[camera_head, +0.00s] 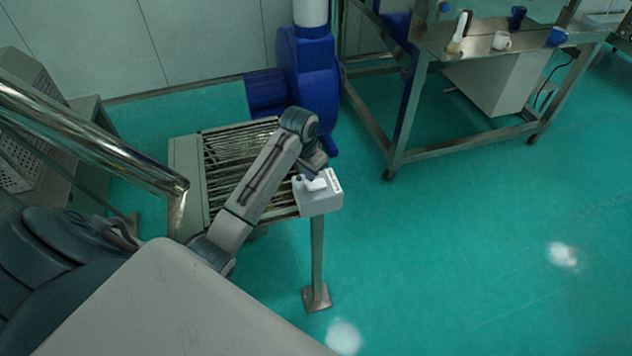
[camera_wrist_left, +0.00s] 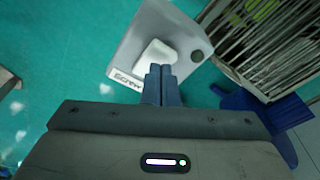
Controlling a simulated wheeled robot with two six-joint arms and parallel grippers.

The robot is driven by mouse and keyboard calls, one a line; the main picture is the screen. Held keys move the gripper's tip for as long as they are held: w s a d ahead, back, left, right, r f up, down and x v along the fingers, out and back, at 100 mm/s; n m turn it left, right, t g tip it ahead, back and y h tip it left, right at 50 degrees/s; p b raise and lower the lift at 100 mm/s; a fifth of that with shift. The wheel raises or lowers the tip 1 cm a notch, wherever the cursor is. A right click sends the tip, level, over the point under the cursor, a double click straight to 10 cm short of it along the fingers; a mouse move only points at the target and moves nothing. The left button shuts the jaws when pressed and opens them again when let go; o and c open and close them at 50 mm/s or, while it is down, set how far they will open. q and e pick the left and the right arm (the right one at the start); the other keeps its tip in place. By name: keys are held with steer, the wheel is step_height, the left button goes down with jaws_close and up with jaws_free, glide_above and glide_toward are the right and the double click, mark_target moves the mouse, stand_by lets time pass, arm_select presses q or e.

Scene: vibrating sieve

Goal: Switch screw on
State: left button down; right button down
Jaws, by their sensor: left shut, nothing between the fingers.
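The screw switch box (camera_head: 318,198) is a light grey box on a metal post, at the end of the grated platform in the head view. In the left wrist view the box (camera_wrist_left: 140,30) carries a white rocker-like switch (camera_wrist_left: 158,54), a dark round button (camera_wrist_left: 196,56) and a label reading SCREW (camera_wrist_left: 125,78). My left gripper (camera_wrist_left: 161,72) is shut and empty, its fingertips at the switch's lower edge; I cannot tell whether they touch it. In the head view the left gripper (camera_head: 312,174) is over the box. My right gripper is not in view.
The slatted metal grate (camera_head: 235,165) lies beside the box, under my left arm. A blue machine (camera_head: 308,75) stands behind it. A steel table (camera_head: 470,60) with cups stands at the back right. The green floor (camera_head: 450,240) on the right is clear.

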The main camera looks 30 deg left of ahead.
mark_target(310, 184)
arm_select(q)
steer(key=shift+f, duration=1)
stand_by(0.6)
steer(key=shift+r, duration=0.1)
steer(key=shift+r+p, duration=0.4)
steer(key=shift+r, duration=3.05)
